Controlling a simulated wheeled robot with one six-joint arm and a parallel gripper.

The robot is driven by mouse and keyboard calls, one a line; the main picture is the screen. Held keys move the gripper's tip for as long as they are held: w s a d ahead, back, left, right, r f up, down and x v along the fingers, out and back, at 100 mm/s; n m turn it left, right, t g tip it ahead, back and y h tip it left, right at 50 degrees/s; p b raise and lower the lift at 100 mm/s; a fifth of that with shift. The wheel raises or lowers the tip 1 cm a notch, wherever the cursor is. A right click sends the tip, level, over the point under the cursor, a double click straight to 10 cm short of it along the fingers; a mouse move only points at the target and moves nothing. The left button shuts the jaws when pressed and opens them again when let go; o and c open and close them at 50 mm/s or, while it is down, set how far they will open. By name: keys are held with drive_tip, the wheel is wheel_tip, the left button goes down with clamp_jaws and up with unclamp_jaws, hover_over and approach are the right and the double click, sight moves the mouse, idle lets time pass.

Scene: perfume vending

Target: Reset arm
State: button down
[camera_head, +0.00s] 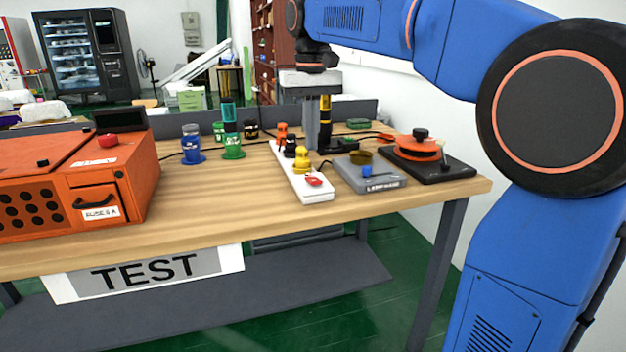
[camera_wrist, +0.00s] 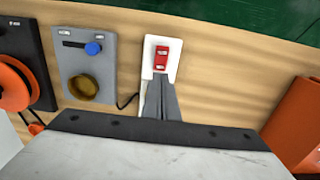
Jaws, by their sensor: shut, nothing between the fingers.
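My gripper (camera_head: 311,147) hangs down over the table from my blue arm at the upper right. Its grey fingers are together and empty. In the wrist view the gripper's tips (camera_wrist: 161,78) show in front of the white strip (camera_wrist: 148,72), near its red switch (camera_wrist: 162,58). In the head view the white strip (camera_head: 318,196) lies on the table just below the fingers, with orange, black and yellow plugs (camera_head: 302,160) standing on it. I cannot tell how high the tips are above the strip.
The wooden table (camera_head: 215,207) holds an orange box (camera_head: 75,190) at left. Blue and green items (camera_head: 190,148) stand mid-table. A grey box with a blue knob (camera_head: 384,181) and an orange disc device (camera_head: 418,150) stand right. A black-and-yellow cylinder (camera_head: 325,112) is close beside the fingers. The table's front middle is clear.

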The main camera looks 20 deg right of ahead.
drive_tip(key=s+d+f+t, duration=0.2)
drive_tip(key=s+d+f, duration=0.1)
drive_tip(key=s+f, duration=0.9)
drive_tip(key=s+d+f+t, duration=0.2)
drive_tip(key=s+d+f, duration=0.2)
drive_tip(key=s+f, duration=0.8)
drive_tip(key=s, duration=0.4)
drive_tip(key=shift+s+f+t, duration=0.15)
drive_tip(key=shift+f+t, duration=0.2)
drive_tip(key=shift+t, duration=0.05)
